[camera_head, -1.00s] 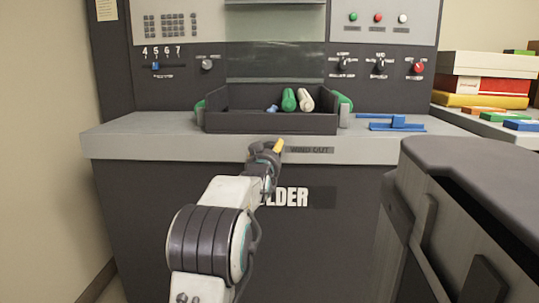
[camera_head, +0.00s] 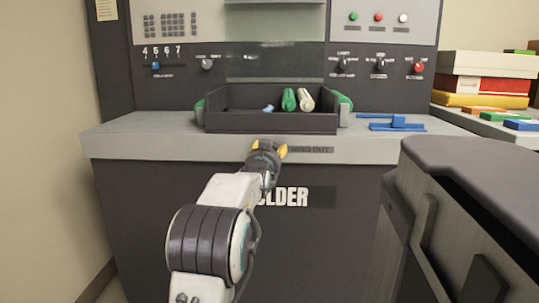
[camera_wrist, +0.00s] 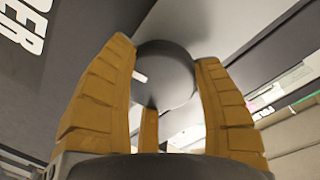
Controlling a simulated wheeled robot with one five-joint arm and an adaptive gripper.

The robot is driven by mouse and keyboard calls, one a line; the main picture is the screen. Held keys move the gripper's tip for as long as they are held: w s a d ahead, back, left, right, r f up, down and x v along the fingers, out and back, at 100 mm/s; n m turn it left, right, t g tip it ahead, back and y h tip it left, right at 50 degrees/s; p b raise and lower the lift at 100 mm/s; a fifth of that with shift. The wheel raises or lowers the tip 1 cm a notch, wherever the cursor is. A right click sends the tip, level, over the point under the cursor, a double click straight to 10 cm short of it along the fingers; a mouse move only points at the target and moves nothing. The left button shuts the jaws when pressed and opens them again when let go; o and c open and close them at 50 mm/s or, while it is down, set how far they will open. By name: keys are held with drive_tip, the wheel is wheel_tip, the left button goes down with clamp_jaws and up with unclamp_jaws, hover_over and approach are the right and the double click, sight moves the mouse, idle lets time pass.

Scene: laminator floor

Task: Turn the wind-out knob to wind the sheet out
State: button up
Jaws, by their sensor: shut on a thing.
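The wind-out knob (camera_wrist: 168,75) is a round dark grey knob with a short pale mark near its left side in the wrist view. My gripper (camera_wrist: 166,80) has its yellow fingers closed around the knob, one on each side, with a third yellow part below. In the head view my gripper (camera_head: 269,148) is at the front edge of the machine, just left of the "WIND OUT" label (camera_head: 312,150), and hides the knob. I cannot make out a sheet in either view.
A dark tray (camera_head: 270,122) on the grey ledge (camera_head: 140,135) holds green and cream rollers and a small blue piece. A blue part (camera_head: 398,123) lies right of it. A dark grey body (camera_head: 480,170) fills the right foreground.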

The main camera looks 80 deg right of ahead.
drive_tip(key=shift+r, duration=0.45)
drive_tip(key=o, duration=0.8)
drive_tip(key=shift+c, duration=0.2)
drive_tip(key=o, duration=0.5)
drive_tip(key=shift+f, duration=0.2)
drive_tip(key=shift+c, duration=0.2)
drive_tip(key=shift+f, duration=0.1)
drive_tip(key=a, duration=1.2)
drive_tip(key=shift+r, duration=0.35)
drive_tip(key=shift+w, duration=0.1)
